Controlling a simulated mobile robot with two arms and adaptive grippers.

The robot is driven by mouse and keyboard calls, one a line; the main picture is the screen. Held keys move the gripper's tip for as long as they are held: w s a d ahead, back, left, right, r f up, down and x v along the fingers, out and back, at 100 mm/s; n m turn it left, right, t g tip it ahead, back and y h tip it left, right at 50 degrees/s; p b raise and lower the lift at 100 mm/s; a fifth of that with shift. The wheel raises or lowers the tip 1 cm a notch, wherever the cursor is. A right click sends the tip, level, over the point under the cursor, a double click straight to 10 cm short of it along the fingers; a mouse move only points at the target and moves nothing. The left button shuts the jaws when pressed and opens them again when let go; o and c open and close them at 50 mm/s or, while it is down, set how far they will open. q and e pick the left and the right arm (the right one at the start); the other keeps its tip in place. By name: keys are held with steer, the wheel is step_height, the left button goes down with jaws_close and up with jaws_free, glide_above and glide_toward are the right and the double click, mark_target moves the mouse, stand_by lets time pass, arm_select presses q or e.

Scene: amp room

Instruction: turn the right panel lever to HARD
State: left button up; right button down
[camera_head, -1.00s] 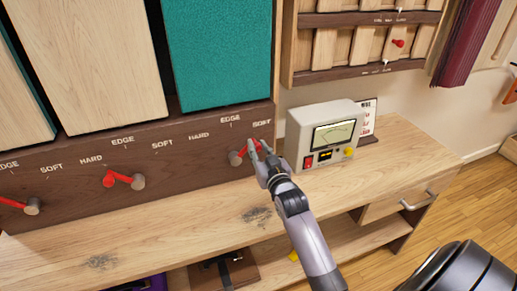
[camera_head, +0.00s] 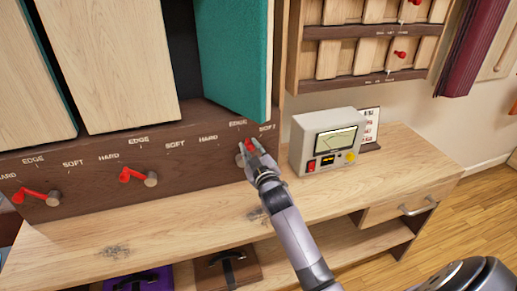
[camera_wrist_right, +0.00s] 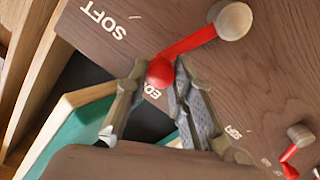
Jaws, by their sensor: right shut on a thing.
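The right panel lever has a red handle (camera_head: 248,146) and a grey-brown pivot knob (camera_wrist_right: 234,20), on the dark wood strip below the teal panel (camera_head: 232,60). The handle points up toward the EDGE label (camera_head: 238,124). The HARD label (camera_head: 208,138) is to its left and SOFT (camera_head: 268,127) to its right. My right gripper (camera_head: 252,152) is shut on the handle. In the right wrist view its fingers (camera_wrist_right: 158,80) sit on both sides of the red ball end (camera_wrist_right: 160,72). The gripper hides most of the pivot in the head view. My left gripper is not in view.
Two other red levers, a middle one (camera_head: 135,176) and a left one (camera_head: 38,195), sit on the same strip. A grey meter box (camera_head: 325,138) stands on the wooden desk (camera_head: 400,165) just right of my gripper. A drawer with a handle (camera_head: 418,206) is at the right.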

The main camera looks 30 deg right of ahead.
arm_select(q)
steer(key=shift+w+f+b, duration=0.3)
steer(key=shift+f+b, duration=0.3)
steer(key=shift+b, duration=0.15)
arm_select(e)
steer(key=w+a+f+n, duration=0.2)
steer(key=a+n, duration=0.6)
steer(key=n, duration=0.4)
steer(key=shift+f, duration=0.3)
steer(key=shift+a, duration=0.1)
steer(key=c, duration=1.4)
jaws_free()
steer(key=shift+f, duration=0.1)
steer(key=shift+c, duration=0.2)
steer(key=shift+o, duration=0.2)
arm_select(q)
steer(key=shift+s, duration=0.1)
arm_select(e)
steer(key=v, duration=1.2)
